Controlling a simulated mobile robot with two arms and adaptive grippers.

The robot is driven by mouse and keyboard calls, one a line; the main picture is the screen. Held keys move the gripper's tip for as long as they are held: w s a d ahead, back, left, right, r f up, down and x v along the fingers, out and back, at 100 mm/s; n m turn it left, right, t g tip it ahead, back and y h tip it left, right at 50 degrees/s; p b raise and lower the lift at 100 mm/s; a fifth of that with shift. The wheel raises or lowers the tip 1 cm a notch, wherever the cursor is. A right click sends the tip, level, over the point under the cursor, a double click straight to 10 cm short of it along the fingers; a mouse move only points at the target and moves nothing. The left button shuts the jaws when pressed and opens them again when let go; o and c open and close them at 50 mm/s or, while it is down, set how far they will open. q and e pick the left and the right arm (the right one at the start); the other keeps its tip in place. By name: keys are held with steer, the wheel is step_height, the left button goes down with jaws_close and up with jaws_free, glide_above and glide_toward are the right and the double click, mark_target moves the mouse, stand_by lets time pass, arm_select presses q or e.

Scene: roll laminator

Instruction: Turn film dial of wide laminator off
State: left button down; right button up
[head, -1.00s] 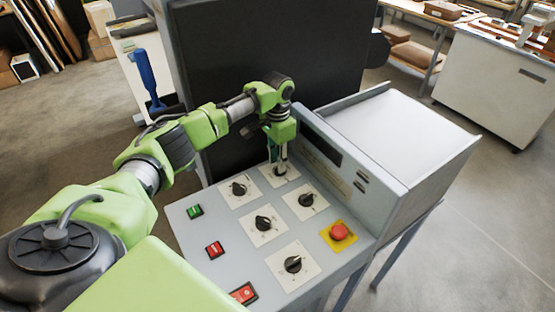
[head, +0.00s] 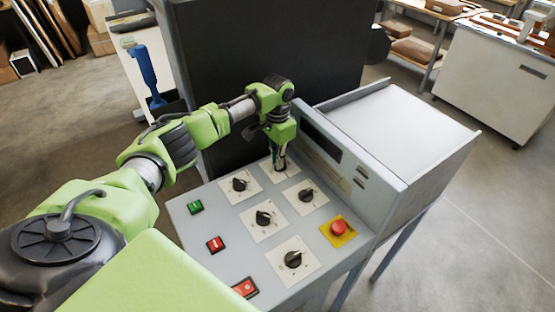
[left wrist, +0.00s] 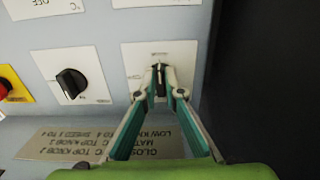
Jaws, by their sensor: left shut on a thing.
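The wide laminator's grey control panel (head: 228,241) carries several black dials on white plates. My left gripper (head: 279,168) reaches down onto the dial at the panel's far end, beside the upright display housing. In the left wrist view my left gripper (left wrist: 162,92) has its fingertips closed on that dial (left wrist: 159,80), which stands on its white plate (left wrist: 187,58). The fingers hide most of the dial, and I cannot read its label or setting. A neighbouring dial (left wrist: 71,83) shows beside it. My right gripper is not in view.
Other dials (head: 264,218), a green button (head: 195,207), red switches (head: 215,245) and a red emergency stop (head: 338,228) on yellow sit on the same panel. The display housing (head: 322,150) rises close beside my gripper. A dark upright panel (head: 270,50) stands behind.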

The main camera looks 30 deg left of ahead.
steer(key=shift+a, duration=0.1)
arm_select(q)
steer(key=n, duration=0.3)
steer(key=shift+d, duration=0.2)
steer(key=n, duration=0.6)
steer(key=shift+d+n, duration=0.2)
steer(key=shift+n, duration=0.2)
steer(key=n, duration=0.4)
steer(key=shift+w+d, duration=0.15)
steer(key=shift+w+r+n, duration=0.1)
steer(key=shift+w+n, duration=0.05)
steer(key=shift+n, duration=1.65)
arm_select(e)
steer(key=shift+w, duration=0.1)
arm_select(q)
steer(key=c, duration=2.1)
jaws_free()
steer(key=shift+c, duration=0.2)
